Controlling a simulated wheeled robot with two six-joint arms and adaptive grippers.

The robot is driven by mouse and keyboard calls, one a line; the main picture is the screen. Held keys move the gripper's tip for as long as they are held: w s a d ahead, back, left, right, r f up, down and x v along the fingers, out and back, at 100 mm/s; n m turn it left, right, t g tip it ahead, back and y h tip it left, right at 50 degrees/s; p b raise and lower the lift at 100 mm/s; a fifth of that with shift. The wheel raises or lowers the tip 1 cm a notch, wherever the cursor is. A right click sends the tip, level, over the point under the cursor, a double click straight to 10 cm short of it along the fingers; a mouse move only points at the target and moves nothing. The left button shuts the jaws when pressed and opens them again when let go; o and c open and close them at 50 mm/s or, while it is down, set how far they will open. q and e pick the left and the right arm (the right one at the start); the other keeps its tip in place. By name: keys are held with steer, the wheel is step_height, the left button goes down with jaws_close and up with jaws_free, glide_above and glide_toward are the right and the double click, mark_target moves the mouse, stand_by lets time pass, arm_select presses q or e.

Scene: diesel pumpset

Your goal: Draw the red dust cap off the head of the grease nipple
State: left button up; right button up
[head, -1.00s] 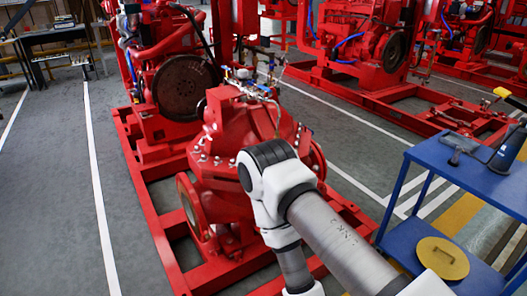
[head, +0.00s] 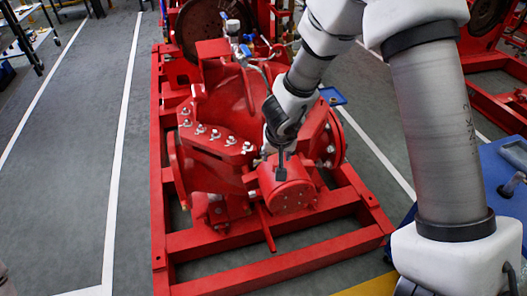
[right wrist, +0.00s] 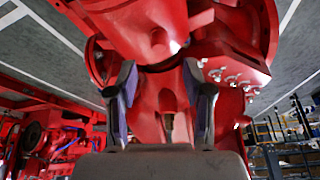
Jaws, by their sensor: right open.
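My right gripper (head: 281,168) is in front of the red pump, just above the rounded bearing housing (head: 287,190). The right wrist view shows its two fingers spread apart, with the open gripper (right wrist: 160,78) empty between the tips. Red pump casting (right wrist: 145,25) fills the view beyond the fingers. I cannot pick out the red dust cap or the grease nipple in either view; red on red, they are too small or hidden by the gripper. My left gripper is not in view.
The pump stands on a red base frame (head: 215,243) with open gaps. A row of bolts (head: 215,135) runs along the casing flange. A blue cart (head: 505,175) stands at the right. Grey floor (head: 75,160) at the left is clear.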

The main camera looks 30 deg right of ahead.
mark_target(276, 164)
steer(key=b+x, duration=0.2)
steer(key=x, duration=0.4)
steer(key=shift+b, duration=0.35)
steer(key=shift+f, duration=0.1)
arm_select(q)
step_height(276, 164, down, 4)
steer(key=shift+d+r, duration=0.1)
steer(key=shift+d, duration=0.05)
arm_select(e)
steer(key=shift+d, duration=0.15)
jaws_close()
